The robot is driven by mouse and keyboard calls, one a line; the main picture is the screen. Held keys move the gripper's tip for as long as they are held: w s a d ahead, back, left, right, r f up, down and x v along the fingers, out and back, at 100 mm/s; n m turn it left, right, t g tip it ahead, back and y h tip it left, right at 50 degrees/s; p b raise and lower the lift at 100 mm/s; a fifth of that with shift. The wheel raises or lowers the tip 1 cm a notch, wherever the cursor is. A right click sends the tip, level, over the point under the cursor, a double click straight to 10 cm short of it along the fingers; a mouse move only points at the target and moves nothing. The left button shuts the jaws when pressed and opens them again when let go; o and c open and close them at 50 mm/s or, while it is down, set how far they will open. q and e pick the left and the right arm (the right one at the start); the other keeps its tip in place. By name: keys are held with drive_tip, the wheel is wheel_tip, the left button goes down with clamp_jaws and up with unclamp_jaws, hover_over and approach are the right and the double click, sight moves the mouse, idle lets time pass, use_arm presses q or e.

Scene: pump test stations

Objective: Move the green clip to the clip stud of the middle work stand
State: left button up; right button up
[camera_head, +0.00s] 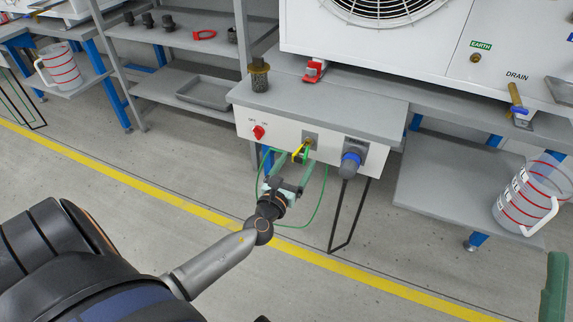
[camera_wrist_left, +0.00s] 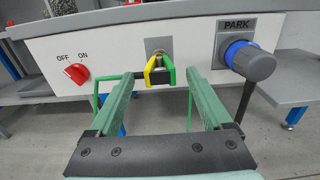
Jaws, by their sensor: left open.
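The green clip (camera_wrist_left: 168,66), with green and yellow grips, sits at a small metal plate on the front of the white work stand box (camera_head: 283,135). In the head view the clip (camera_head: 301,153) is at the box's front face, and a thin green cable loops down toward the floor. My left gripper (camera_wrist_left: 160,80) is open, its two green fingers on either side of the clip with gaps to both. It also shows in the head view (camera_head: 288,174). A green part at the right edge of the head view may be my right gripper; its jaws cannot be made out.
On the box are a red switch (camera_wrist_left: 76,72) marked OFF and ON and a blue and grey PARK fitting (camera_wrist_left: 247,58). A brass-capped part (camera_head: 260,75) and a red-handled part (camera_head: 314,70) stand above. A striped jug (camera_head: 528,195) stands on the right shelf.

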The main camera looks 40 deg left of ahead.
use_arm(q)
drive_tip(key=v, duration=0.7)
drive_tip(key=shift+p, duration=0.3)
drive_tip(key=shift+s, duration=0.15)
